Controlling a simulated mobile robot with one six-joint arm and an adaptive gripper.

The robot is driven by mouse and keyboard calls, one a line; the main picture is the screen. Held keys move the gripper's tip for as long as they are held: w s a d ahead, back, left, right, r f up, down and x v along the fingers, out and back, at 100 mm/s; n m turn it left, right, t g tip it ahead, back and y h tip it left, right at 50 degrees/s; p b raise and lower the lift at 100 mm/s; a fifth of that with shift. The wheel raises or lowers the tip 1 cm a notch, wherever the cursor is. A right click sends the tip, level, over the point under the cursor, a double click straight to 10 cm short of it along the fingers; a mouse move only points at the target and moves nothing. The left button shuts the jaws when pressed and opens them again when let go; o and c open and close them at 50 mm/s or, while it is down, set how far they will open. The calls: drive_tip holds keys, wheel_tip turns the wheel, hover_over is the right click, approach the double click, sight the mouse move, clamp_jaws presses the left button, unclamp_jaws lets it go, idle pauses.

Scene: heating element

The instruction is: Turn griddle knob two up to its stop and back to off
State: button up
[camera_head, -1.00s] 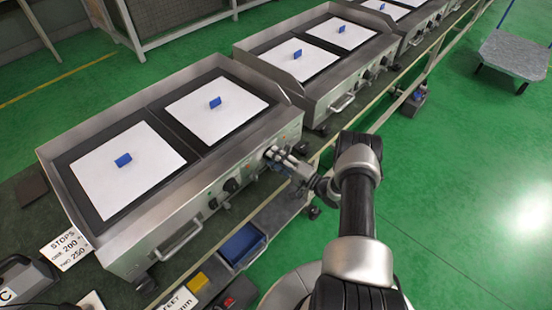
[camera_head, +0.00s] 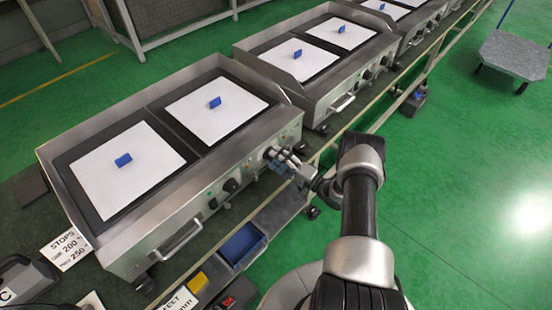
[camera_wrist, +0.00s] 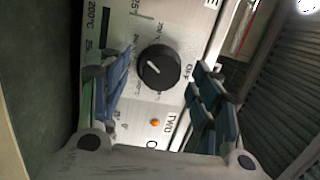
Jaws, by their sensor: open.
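Knob two (camera_wrist: 159,67) is a round black dial with a white pointer mark on the steel front panel, in the middle of the wrist view. The mark points to the left side of the picture, away from the OFF print (camera_wrist: 186,71) at the knob's right. A TWO label and an orange lamp (camera_wrist: 155,122) lie below it. My gripper (camera_head: 280,158) is open, its blue-padded fingers on either side of the knob with visible gaps. In the head view it is at the right end of the front griddle (camera_head: 225,170), where the knob is only partly visible.
Another black knob (camera_head: 231,185) and a handle (camera_head: 180,240) are further left on the same panel. White plates with blue blocks lie on the griddle top. A blue bin (camera_head: 240,245) is below. A second griddle (camera_head: 320,62) stands behind.

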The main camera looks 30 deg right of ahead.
drive_tip(key=r+v, duration=0.1)
drive_tip(key=v, duration=1)
drive_tip(key=shift+f, duration=0.45)
drive_tip(key=shift+w+d, duration=0.1)
